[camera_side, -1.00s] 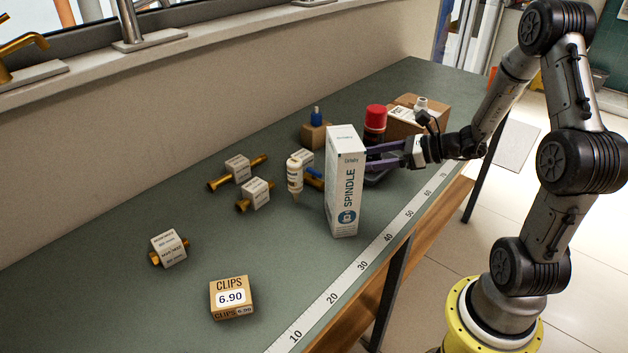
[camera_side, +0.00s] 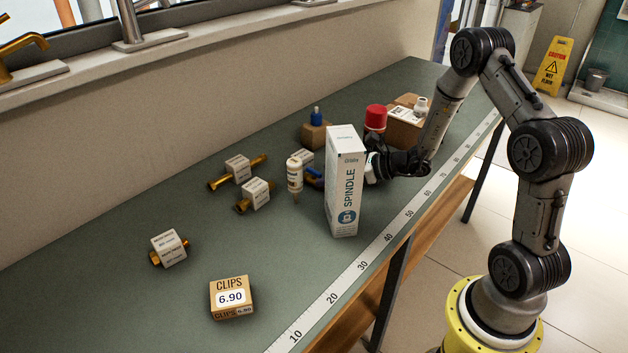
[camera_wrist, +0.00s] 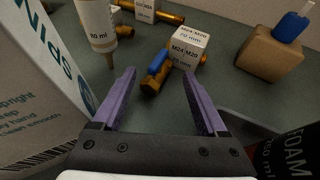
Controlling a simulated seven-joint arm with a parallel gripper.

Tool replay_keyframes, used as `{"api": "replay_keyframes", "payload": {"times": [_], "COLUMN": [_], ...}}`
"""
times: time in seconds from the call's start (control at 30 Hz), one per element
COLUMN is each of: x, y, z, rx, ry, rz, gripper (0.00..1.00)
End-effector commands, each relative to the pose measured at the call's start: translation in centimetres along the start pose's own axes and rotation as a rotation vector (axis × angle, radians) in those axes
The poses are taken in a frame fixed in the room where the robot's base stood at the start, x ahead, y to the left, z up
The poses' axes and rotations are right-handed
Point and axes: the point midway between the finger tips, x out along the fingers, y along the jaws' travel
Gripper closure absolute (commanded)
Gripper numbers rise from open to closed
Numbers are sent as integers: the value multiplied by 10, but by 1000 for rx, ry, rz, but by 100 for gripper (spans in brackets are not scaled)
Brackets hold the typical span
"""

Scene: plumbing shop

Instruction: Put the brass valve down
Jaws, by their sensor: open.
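The brass valve (camera_wrist: 150,86) with a blue handle lies on the bench in the wrist view, just beyond and between my fingertips. In the side view the brass valve (camera_side: 315,174) shows only in part, mostly its blue handle, between the white bottle and the tall SPINDLE box. My gripper (camera_wrist: 160,76) is open, its purple fingers apart, with no grip on the valve. In the side view my fingers are hidden behind the SPINDLE box (camera_side: 345,185).
A white bottle (camera_wrist: 98,28) stands left of the valve, and a labelled brass fitting (camera_wrist: 188,45) lies behind it. A FOAM can (camera_wrist: 285,150) is close at right. A cardboard block with a blue top (camera_side: 316,132) stands farther back. The bench's front left is mostly clear around the CLIPS box (camera_side: 231,298).

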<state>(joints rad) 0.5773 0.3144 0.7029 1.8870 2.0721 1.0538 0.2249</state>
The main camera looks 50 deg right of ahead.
Motion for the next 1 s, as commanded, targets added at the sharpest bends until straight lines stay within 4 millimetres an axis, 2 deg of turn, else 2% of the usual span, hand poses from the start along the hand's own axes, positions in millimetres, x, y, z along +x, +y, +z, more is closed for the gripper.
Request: {"api": "replay_keyframes", "payload": {"times": [0.1, 0.2, 0.5, 0.9, 0.93, 1.0], "x": [19, 28, 32, 32, 32, 32], "y": [2, 2, 1, 1, 1, 1], "z": [-1, -1, 0, -1, -1, -1], "rx": [-1, 0, 0, 0, 0, 1], "ry": [1, 1, 1, 1, 1, 2], "rz": [4, 3, 0, 0, 0, 1], "gripper": [25, 25, 25, 97, 100, 100]}}
